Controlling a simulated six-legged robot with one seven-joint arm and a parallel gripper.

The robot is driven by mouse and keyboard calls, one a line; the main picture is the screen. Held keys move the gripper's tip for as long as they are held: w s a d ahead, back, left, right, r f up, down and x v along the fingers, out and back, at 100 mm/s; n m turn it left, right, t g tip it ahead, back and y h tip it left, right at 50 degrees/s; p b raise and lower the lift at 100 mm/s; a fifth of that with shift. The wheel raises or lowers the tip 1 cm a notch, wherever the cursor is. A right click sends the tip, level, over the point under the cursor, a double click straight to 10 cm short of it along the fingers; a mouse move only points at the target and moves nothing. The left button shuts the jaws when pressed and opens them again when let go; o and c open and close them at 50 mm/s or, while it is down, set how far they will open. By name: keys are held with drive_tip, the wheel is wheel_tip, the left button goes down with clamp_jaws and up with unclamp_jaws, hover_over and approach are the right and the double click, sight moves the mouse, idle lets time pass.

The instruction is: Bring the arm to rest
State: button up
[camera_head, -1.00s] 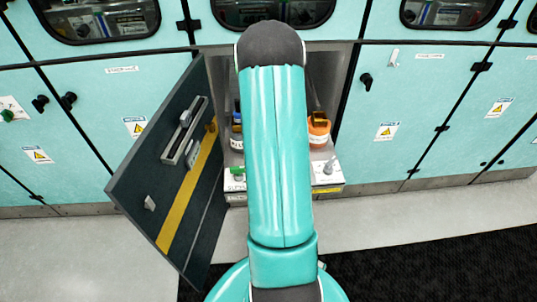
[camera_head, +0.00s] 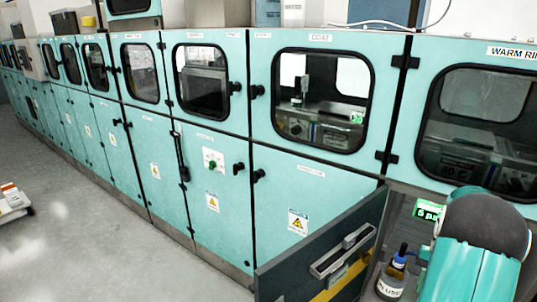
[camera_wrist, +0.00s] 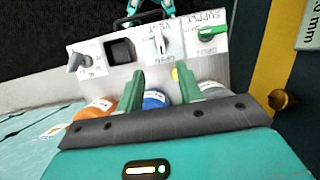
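My arm (camera_head: 475,250) shows at the lower right of the head view, in front of an open cabinet bay. My gripper (camera_wrist: 159,78) shows in the wrist view with its two green fingers apart and nothing held between them. Beyond the fingers is a pale valve panel (camera_wrist: 125,72) with a grey knob at left, a white lever (camera_wrist: 160,40) and a green handle (camera_wrist: 212,33). My gripper is out of sight in the head view.
A dark open door (camera_head: 300,272) stands left of my arm. A bottle with a blue cap (camera_head: 398,262) is in the bay. The wrist view shows an orange container (camera_wrist: 92,112) and a blue cap (camera_wrist: 153,100) near the fingers. Floor (camera_head: 90,225) at left is mostly clear.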

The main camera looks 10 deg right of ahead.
drive_tip(key=w+a+r+n+t+h, duration=0.2)
drive_tip(key=a+r, duration=0.6)
drive_tip(key=a, duration=0.2)
drive_tip(key=w+a+r+n+t+h, duration=0.1)
drive_tip(key=w+a+r+n, duration=0.1)
drive_tip(key=a+r, duration=0.7)
drive_tip(key=s+a+r+n+t, duration=0.2)
drive_tip(key=s+a, duration=0.3)
drive_tip(key=a, duration=0.5)
drive_tip(key=s+a+r+n+t, duration=0.2)
drive_tip(key=s+a, duration=0.3)
drive_tip(key=a, duration=0.6)
drive_tip(key=shift+s+n+t, duration=0.4)
drive_tip(key=shift+n+t, duration=0.4)
